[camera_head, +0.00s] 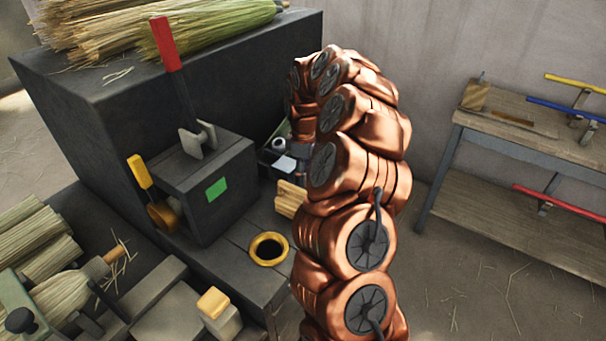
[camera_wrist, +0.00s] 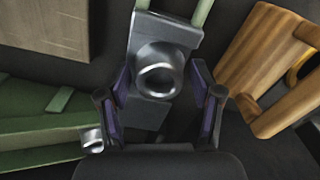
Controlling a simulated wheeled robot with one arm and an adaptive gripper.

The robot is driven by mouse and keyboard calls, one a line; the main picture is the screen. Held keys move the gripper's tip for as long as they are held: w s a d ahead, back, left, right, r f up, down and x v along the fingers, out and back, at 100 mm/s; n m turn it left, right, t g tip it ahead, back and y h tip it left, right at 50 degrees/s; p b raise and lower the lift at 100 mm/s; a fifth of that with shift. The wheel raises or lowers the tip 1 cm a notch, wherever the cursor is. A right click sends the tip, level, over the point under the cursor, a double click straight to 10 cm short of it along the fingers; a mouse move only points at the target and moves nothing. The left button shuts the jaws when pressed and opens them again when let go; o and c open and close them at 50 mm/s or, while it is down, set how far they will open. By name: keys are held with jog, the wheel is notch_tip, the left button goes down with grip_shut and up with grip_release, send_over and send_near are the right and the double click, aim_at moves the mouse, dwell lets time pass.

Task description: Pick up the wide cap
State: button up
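A wide silver cap (camera_wrist: 158,72), round with a dark hollow middle, shows at the upper centre of the wrist view on a grey metal block (camera_wrist: 148,112). I take it to be the wide cap; a smaller silver cylinder (camera_wrist: 92,140) shows at lower left. My gripper (camera_wrist: 161,88) is open, its two purple-padded fingers apart on either side of the wide cap's near part, with a dark gap on each side. I cannot tell how far above or below the cap the fingertips are. In the head view my arm mostly hides the gripper.
A wooden piece (camera_wrist: 262,65) lies close right of the gripper and a green part (camera_wrist: 45,125) close left. In the head view a dark box with levers (camera_head: 205,185) and a yellow ring (camera_head: 268,249) stand nearby. A workbench (camera_head: 530,125) is at right.

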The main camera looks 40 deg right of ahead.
jog(key=c, duration=0.5)
jog(key=shift+r+b, duration=0.5)
jog(key=shift+r, duration=1)
jog(key=shift+s+r, duration=0.1)
jog(key=shift+r, duration=0.15)
jog(key=s+a+b, duration=0.1)
jog(key=s, duration=0.6)
jog(key=s+a+r+b, duration=0.1)
jog(key=s+b, duration=0.1)
jog(key=s, duration=0.6)
jog(key=shift+s+a+r, duration=0.25)
jog(key=shift+s, duration=0.05)
jog(key=shift+a, duration=0.1)
